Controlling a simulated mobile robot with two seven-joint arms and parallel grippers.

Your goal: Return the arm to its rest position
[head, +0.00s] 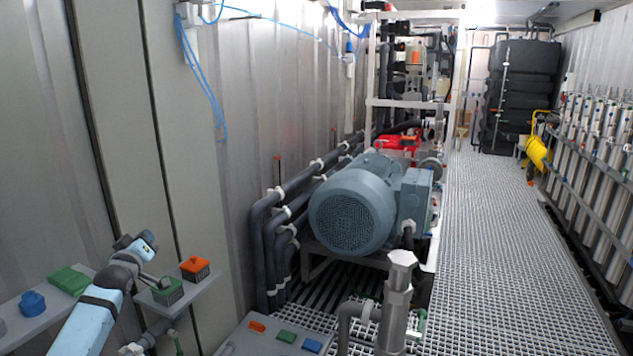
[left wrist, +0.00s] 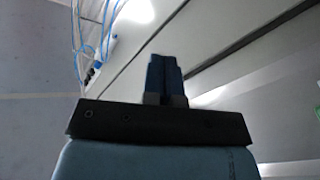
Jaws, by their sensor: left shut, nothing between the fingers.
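My left arm comes in from the lower left in the head view, light blue with dark joints. My left gripper (head: 146,241) is at its upper end, raised in front of the grey wall and near the wall shelf. In the left wrist view the two dark blue fingers of the gripper (left wrist: 164,62) stand side by side, closed together with nothing between them. Behind them are pale panels and blue cables. My right gripper is in neither view.
A grey wall shelf (head: 207,294) holds a green block (head: 168,292) and an orange block (head: 195,268) close to my left arm. A blue piece (head: 33,303) and green piece (head: 71,280) lie left of it. A motor (head: 352,212) stands ahead; the grated walkway (head: 495,240) is clear.

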